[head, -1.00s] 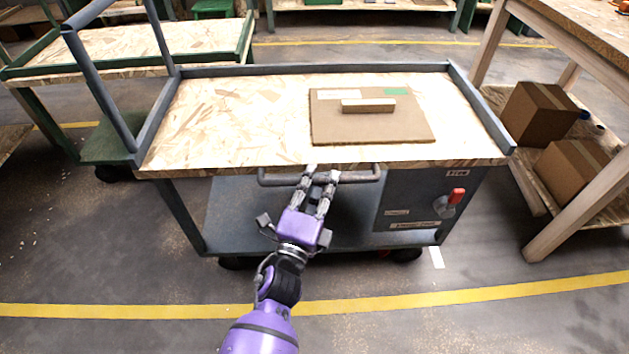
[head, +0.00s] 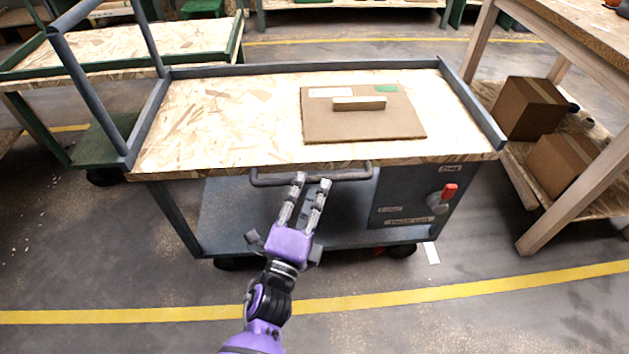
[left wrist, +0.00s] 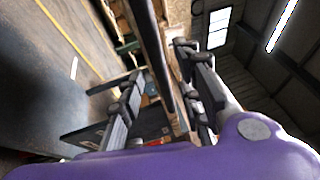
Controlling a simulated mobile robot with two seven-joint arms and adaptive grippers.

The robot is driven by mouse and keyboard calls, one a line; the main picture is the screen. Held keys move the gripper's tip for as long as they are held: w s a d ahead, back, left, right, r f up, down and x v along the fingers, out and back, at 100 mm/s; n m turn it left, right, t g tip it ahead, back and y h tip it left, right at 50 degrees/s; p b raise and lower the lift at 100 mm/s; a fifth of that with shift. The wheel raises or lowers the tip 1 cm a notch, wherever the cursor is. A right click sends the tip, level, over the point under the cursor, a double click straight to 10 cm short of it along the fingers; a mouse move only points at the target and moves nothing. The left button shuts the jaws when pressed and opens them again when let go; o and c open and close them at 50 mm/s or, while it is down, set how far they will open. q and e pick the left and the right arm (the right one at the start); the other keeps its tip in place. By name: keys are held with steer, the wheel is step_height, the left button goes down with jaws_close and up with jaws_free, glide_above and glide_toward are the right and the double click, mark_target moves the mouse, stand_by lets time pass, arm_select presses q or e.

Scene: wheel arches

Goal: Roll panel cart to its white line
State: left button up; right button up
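The panel cart (head: 220,125) has a chipboard top, grey rims and a grey lower shelf. A brown panel (head: 350,125) with a small wood block lies on its top. The grey handle (head: 347,175) runs along the near edge. A short white line (head: 431,252) shows on the floor by the cart's lower right corner. My left gripper (head: 312,182) is open, fingertips at the handle's lower edge; contact cannot be told. In the left wrist view a dark bar (left wrist: 155,55) passes between the spread fingers (left wrist: 160,95). My right gripper is not in view.
A red-handled switch (head: 448,193) is on the cart's right front. A wooden bench (head: 575,190) with cardboard boxes (head: 530,108) stands close on the right. A green-framed cart (head: 110,50) stands behind left. A yellow floor stripe (head: 400,297) crosses clear floor in front.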

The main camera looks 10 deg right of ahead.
arm_select(q)
steer(key=v, duration=0.4)
stand_by(0.5)
